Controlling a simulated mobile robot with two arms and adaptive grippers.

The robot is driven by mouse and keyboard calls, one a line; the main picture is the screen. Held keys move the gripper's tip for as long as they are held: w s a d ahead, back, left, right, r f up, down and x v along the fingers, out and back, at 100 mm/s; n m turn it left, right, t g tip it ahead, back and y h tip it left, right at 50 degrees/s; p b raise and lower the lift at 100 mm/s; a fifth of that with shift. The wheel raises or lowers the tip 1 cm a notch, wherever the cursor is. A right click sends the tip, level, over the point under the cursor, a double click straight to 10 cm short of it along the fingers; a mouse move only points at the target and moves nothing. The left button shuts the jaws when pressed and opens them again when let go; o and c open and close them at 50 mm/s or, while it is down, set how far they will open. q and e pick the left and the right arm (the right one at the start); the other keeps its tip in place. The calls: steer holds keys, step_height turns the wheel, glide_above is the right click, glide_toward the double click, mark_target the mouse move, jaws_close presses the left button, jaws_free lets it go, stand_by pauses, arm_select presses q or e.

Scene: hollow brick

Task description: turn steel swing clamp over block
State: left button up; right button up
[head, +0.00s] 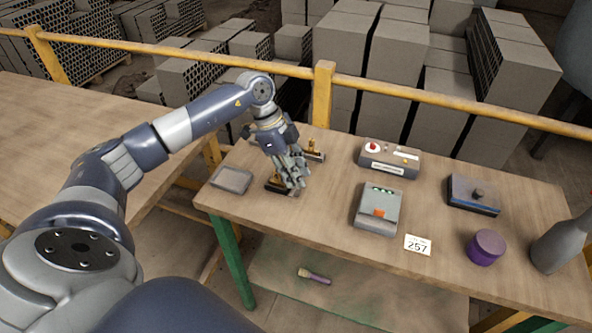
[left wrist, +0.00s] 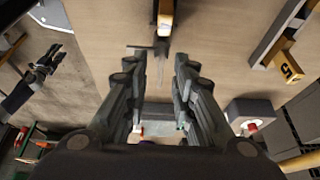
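My left gripper (head: 293,178) is low over the left part of the workbench, right at a small dark-based fixture with a brass-coloured part (head: 276,183). Just beyond the tips there is an orange-yellow piece (left wrist: 165,16) with a dark crosswise part and a thin bar. I cannot tell which part is the steel swing clamp or whether a finger touches it. A second brass-coloured fixture (head: 314,151) stands behind; the left wrist view shows one marked 5 (left wrist: 289,67).
A flat grey block (head: 232,179) lies left of the gripper. To the right are a red-button box (head: 388,159), a grey device (head: 378,208), a blue-sided box (head: 473,194), a purple cylinder (head: 486,247) and a bottle-shaped thing (head: 558,247). A yellow rail (head: 450,100) runs behind.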

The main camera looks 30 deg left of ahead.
arm_select(q)
steer(key=shift+f, duration=0.15)
steer(key=shift+c, duration=0.5)
jaws_close()
